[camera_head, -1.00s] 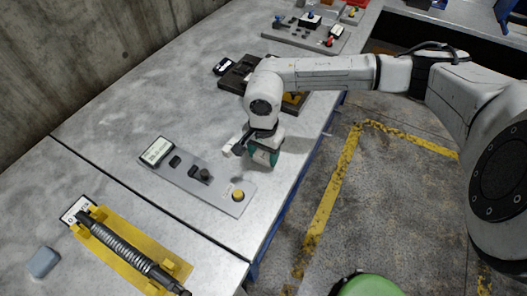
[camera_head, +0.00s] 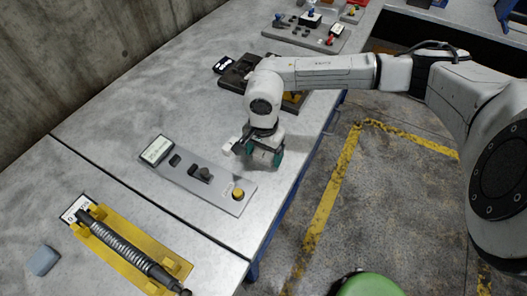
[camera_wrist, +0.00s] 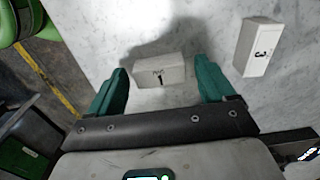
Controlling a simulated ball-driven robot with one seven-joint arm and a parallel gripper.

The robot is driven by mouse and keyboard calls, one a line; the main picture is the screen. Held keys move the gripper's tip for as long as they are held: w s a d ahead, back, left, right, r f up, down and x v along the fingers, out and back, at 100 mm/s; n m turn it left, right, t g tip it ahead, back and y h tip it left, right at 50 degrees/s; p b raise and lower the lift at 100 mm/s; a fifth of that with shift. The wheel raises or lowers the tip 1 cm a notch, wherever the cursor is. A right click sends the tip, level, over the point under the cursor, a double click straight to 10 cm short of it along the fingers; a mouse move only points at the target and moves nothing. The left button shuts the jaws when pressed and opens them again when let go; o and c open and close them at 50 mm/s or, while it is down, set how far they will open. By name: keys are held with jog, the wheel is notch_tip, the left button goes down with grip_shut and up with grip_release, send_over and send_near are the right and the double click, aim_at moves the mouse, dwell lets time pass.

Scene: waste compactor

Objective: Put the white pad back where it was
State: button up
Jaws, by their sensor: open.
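My gripper (camera_head: 264,154) is low over the grey table, with its two green fingertips spread apart. In the wrist view my gripper (camera_wrist: 162,82) is open, with a white block marked 1 (camera_wrist: 160,72) between or just beyond the fingertips. Gaps show on both sides of this block, so it does not look clasped. A second white block, marked 3 (camera_wrist: 258,48), lies to the right, outside the fingers. In the head view a white block (camera_head: 233,145) shows just left of my gripper. I cannot tell which block is the white pad.
A grey panel (camera_head: 215,186) with black knobs and a yellow button lies in front of my gripper. A yellow spring fixture (camera_head: 125,262) and a blue-grey block (camera_head: 43,260) are at lower left. A dark fixture (camera_head: 237,76) is behind. The table's right edge is close to my gripper.

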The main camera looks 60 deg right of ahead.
aim_at(263, 155)
notch_tip(263, 155, up, 12)
jog(key=b, duration=0.2)
